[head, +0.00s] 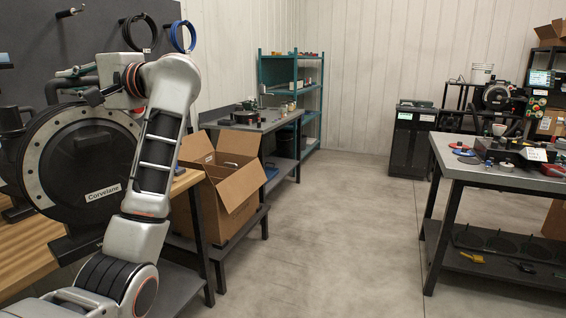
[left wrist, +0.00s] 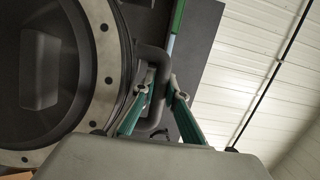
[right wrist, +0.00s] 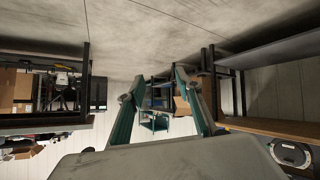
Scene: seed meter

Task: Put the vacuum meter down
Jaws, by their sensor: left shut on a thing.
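The vacuum meter (head: 82,165) is a large black round housing with a pale bolted ring and a "Corvelane" label. It stands upright at the left of the head view, by the wooden bench (head: 30,250). I cannot tell if it touches the bench. My left gripper (head: 93,96) is at its top, shut on the dark bar handle; the left wrist view shows the fingers (left wrist: 160,95) on both sides of the handle (left wrist: 154,60), next to the meter's face (left wrist: 50,70). My right gripper (right wrist: 153,86) is open and empty, away from the meter.
An open cardboard box (head: 225,190) stands just right of the wooden bench. A grey workbench (head: 270,118) and a teal shelf (head: 290,95) are behind it. A table (head: 480,175) with parts stands at the right. The middle floor (head: 340,230) is clear.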

